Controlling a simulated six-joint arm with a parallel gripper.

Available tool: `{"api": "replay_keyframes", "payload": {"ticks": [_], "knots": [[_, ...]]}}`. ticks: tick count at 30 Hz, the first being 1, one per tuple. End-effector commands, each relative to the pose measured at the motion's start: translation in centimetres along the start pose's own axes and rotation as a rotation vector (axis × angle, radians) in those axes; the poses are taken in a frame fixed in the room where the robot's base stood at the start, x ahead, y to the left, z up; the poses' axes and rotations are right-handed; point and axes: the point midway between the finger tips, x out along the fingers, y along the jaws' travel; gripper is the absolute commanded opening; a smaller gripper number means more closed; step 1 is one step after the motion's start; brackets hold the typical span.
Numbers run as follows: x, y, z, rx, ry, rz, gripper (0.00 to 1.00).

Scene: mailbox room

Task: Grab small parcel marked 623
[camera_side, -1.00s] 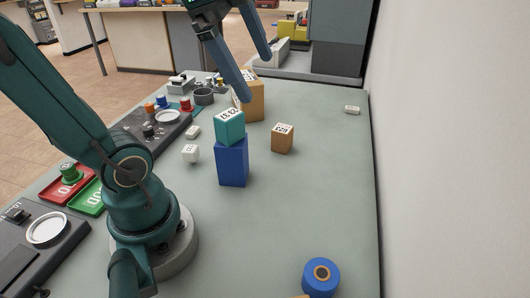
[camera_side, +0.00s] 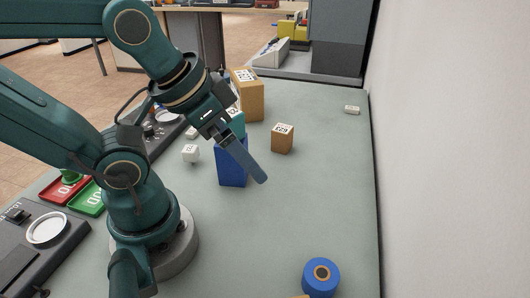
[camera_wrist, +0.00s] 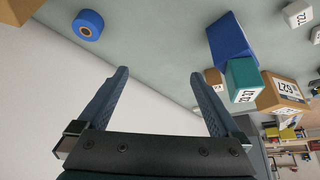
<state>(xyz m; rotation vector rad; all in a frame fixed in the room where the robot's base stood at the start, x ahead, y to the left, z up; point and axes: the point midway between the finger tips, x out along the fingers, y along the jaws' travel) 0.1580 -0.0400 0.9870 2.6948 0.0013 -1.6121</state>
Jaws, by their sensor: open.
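A small brown parcel (camera_side: 282,138) sits on the table right of the blue and teal blocks in the side view; its label is too small to read surely. In the wrist view a small brown parcel (camera_wrist: 213,76) shows partly beside the right finger. A larger brown box (camera_side: 249,98) stands farther back; in the wrist view its label (camera_wrist: 288,91) seems to begin with 62. My gripper (camera_side: 250,158) is open and empty, in front of the blue block in the side view. Its two fingers (camera_wrist: 158,76) are spread wide in the wrist view, with only wall and table between them.
A teal cube (camera_wrist: 243,79) rests on a tall blue block (camera_side: 232,168). A white cube (camera_side: 191,153) lies to their left. A blue roll (camera_side: 321,277) stands near the front. A wall (camera_side: 450,150) bounds the right side. The table's right half is mostly clear.

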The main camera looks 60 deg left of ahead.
Motion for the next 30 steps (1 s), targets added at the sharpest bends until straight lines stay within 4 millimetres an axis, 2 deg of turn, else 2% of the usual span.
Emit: {"api": "replay_keyframes", "payload": {"ticks": [3, 5, 14, 17, 22, 30], "knots": [[0.0, 0.0, 0.0, 0.001, 0.0, 0.0, 1.0], [0.0, 0.0, 0.0, 0.001, -0.001, 0.0, 0.91], [0.0, 0.0, 0.0, -0.005, -0.001, 0.0, 0.91], [-0.3, 0.4, 0.3, -0.066, -0.022, 0.018, 0.91], [-2.0, 2.5, -2.1, -0.274, -0.074, 0.12, 0.91], [-1.9, 3.7, -7.2, -0.655, -0.271, 0.234, 0.91]]}}
